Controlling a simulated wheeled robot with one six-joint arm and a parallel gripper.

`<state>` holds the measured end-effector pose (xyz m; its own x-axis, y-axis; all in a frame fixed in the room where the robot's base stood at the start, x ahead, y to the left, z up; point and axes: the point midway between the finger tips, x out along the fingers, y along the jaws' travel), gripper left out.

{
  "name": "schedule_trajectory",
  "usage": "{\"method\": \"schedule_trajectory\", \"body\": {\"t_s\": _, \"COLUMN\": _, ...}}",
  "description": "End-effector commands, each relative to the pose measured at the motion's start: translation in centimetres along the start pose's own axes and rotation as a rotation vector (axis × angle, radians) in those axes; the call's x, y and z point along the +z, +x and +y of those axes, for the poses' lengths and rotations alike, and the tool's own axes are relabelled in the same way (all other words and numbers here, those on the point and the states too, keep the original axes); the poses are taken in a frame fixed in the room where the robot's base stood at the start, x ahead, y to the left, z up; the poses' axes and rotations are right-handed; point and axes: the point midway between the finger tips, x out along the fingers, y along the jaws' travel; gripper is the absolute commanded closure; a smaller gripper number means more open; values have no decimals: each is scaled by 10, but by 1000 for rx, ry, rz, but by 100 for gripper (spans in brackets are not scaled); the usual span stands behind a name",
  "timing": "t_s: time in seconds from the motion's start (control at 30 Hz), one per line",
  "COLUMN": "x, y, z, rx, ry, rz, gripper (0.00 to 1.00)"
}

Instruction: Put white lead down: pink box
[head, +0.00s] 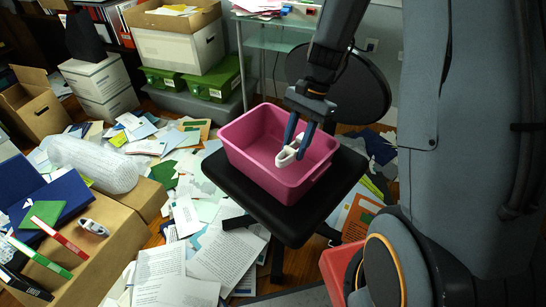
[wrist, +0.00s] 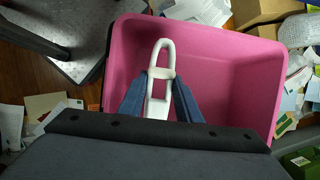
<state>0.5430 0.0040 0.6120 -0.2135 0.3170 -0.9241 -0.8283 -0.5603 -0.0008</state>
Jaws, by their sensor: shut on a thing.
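The pink box (head: 269,180) stands on a black chair seat in the middle of the head view. It also fills much of the wrist view (wrist: 240,72). My gripper (head: 292,143) is over the box opening and shut on the white lead (head: 287,157). In the wrist view the white lead (wrist: 159,84) is a white piece with a long loop, held between my two blue fingers (wrist: 160,100). Its lower end is hidden by my wrist. I cannot tell whether the lead touches the box floor.
The black chair seat (head: 222,178) extends beyond the box. A cardboard carton (head: 112,252) with binders and a small white item (head: 94,228) stands at lower left. Papers (head: 210,250) cover the floor. Green boxes (head: 215,84) stand at the back.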

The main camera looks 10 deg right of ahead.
Motion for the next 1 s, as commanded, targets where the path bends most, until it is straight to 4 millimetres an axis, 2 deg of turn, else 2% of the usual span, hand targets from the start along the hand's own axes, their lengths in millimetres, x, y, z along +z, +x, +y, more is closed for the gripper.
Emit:
{"method": "schedule_trajectory", "body": {"t_s": 0.17, "x": -8, "y": 11, "z": 2, "rx": -1, "ry": 6, "rz": -1, "gripper": 94}}
{"method": "schedule_trajectory", "body": {"t_s": 0.5, "x": -27, "y": 61, "z": 2, "rx": 0, "ry": 5, "rz": -2, "gripper": 94}}
{"method": "schedule_trajectory", "body": {"t_s": 0.67, "x": -31, "y": 73, "z": 2, "rx": 1, "ry": 3, "rz": -2, "gripper": 94}}
{"method": "schedule_trajectory", "body": {"t_s": 0.83, "x": -40, "y": 95, "z": 2, "rx": 2, "ry": 3, "rz": -2, "gripper": 94}}
{"method": "schedule_trajectory", "body": {"t_s": 1.0, "x": -42, "y": 99, "z": 1, "rx": -1, "ry": 1, "rz": 1, "gripper": 94}}
